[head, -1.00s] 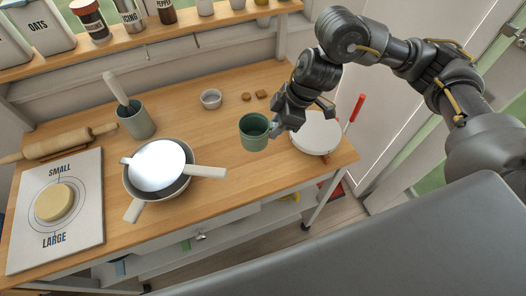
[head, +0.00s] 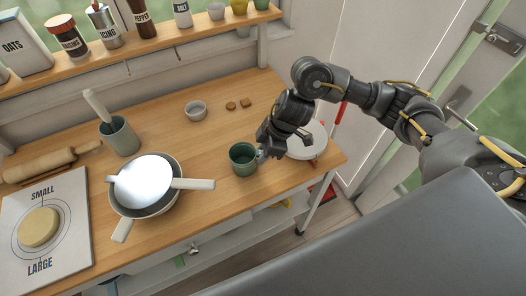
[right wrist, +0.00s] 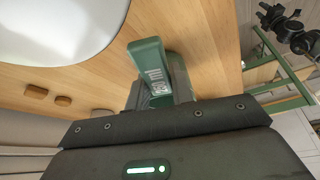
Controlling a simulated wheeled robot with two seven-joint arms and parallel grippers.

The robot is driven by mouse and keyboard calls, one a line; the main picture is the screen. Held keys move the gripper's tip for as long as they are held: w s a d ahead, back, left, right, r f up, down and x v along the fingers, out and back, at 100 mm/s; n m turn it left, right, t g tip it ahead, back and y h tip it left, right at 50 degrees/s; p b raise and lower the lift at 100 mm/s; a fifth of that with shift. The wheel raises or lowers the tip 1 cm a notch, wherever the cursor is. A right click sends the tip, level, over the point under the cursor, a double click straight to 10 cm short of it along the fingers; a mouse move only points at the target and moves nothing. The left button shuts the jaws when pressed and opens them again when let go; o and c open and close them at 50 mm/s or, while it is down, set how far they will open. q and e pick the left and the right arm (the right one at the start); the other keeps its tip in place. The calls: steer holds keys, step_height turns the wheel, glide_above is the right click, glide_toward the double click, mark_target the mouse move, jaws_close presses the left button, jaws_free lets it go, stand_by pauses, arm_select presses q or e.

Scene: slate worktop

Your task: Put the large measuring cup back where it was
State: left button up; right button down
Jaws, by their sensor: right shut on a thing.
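The measuring cup is green (head: 243,157), and appears upright at the front right of the wooden worktop (head: 215,152). I cannot tell whether its base touches the wood. My right gripper (head: 265,151) is at the cup's right side and shut on it. In the right wrist view, a green piece with markings, apparently the cup's handle (right wrist: 148,60), sits at the dark fingers. My left gripper is not in view.
A round white disc (head: 308,140) lies just right of the gripper. A small grey bowl (head: 195,110) and two brown pieces (head: 245,103) lie behind the cup. A pan (head: 147,203) stands to its left. Jars and small cups line the shelf (head: 170,45).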

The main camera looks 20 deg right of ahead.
steer(key=shift+f, duration=0.15)
steer(key=c, duration=1.2)
jaws_free()
steer(key=shift+r, duration=0.4)
steer(key=v, duration=1.1)
steer(key=shift+r, duration=0.25)
steer(key=shift+s+d, duration=0.2)
